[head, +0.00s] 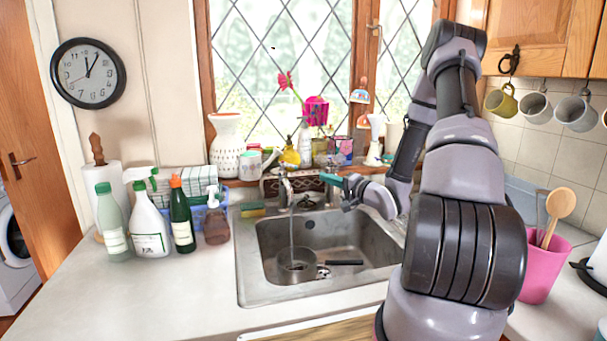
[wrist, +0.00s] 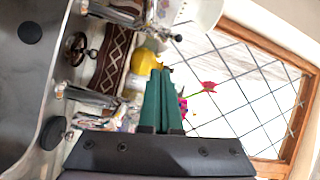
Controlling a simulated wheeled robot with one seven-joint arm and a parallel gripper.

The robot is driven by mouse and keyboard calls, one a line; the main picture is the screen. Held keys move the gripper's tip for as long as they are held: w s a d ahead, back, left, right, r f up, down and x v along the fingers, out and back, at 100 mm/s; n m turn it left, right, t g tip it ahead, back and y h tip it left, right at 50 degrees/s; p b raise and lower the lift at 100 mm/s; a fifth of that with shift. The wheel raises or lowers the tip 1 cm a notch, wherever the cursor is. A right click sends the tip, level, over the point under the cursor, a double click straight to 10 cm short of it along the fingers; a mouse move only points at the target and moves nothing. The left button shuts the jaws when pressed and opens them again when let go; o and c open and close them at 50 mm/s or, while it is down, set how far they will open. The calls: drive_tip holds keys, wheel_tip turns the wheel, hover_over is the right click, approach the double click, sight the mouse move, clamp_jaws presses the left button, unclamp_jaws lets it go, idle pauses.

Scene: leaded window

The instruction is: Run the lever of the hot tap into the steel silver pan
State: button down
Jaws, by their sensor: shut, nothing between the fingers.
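The steel pan (head: 297,268) sits in the sink (head: 245,270), its black handle pointing right. The chrome tap (head: 287,188) stands at the sink's back edge. A thin pale stream (head: 291,232) runs from its spout down into the pan. My gripper (head: 327,178), with green fingers, is shut and empty, just right of the tap and above the sink's back rim. In the wrist view my gripper (wrist: 160,70) points past chrome tap parts (wrist: 95,97) on its left; I cannot tell which is the hot lever. No contact with the tap is clear.
Bottles (head: 150,225) crowd the counter left of the sink. A vase (head: 228,140), a yellow bottle (head: 289,157) and flowers line the sill behind the tap. A pink utensil pot (head: 541,268) stands at right. The front left counter is clear.

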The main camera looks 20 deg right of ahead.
drive_tip(key=w+a+r+m+y, duration=0.1)
drive_tip(key=w+a+m, duration=0.3)
drive_tip(key=w, duration=0.3)
drive_tip(key=shift+a+r, duration=0.2)
drive_tip(key=shift+a, duration=0.7)
drive_tip(key=shift+s+a, duration=0.3)
drive_tip(key=shift+a, duration=0.3)
drive_tip(key=shift+s+a, duration=0.25)
drive_tip(key=shift+a, duration=0.35)
drive_tip(key=shift+s+a, duration=0.3)
drive_tip(key=shift+a, duration=0.3)
